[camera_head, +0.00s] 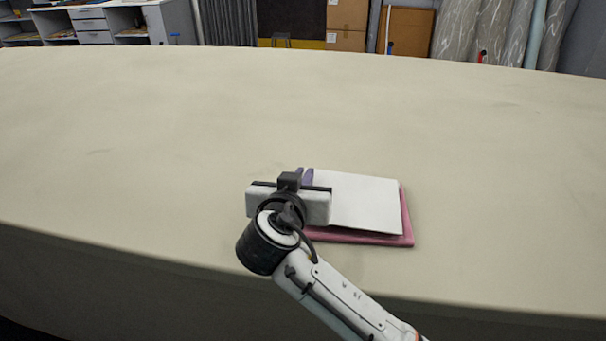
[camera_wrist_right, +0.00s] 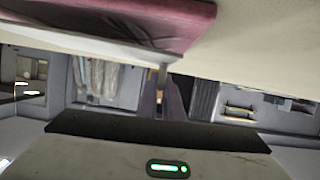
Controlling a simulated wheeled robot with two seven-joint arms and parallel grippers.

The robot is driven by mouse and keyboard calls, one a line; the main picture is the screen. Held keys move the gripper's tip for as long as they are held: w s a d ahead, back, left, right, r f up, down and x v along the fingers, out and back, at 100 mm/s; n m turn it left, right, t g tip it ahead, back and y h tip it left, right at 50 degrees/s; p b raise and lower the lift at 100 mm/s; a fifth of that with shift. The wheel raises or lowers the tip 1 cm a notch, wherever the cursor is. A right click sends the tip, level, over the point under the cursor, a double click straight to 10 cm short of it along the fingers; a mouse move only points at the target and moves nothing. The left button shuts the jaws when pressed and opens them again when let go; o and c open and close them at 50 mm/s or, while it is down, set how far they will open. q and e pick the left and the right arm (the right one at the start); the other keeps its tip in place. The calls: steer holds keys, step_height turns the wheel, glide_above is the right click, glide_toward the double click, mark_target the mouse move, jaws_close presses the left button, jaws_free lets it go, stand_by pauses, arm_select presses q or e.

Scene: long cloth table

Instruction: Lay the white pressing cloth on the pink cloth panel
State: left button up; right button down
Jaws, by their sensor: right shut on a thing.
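The white pressing cloth (camera_head: 358,202) is a flat white rectangle over the pink cloth panel (camera_head: 408,236). The panel's pink edge shows along the right side and the near side. My right gripper (camera_head: 305,178) is at the cloth's left edge and shut on it; its wrist hides the near left corner. In the right wrist view the fingers (camera_wrist_right: 162,92) meet the edge of the white cloth (camera_wrist_right: 95,42), with the pink panel (camera_wrist_right: 150,18) beside it. Whether the cloth touches the panel all over, I cannot tell. My left gripper is not in view.
The long beige cloth table (camera_head: 180,120) is bare around the panel, with wide free room left, right and beyond. Its near edge runs just below the panel. Cardboard boxes (camera_head: 347,22) and fabric rolls (camera_head: 490,35) stand beyond the far edge.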

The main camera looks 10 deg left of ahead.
steer(key=shift+f, duration=0.4)
steer(key=shift+f, duration=0.15)
steer(key=shift+f+b, duration=0.15)
steer(key=shift+b, duration=0.2)
steer(key=c, duration=1.8)
jaws_free()
steer(key=shift+c, duration=0.2)
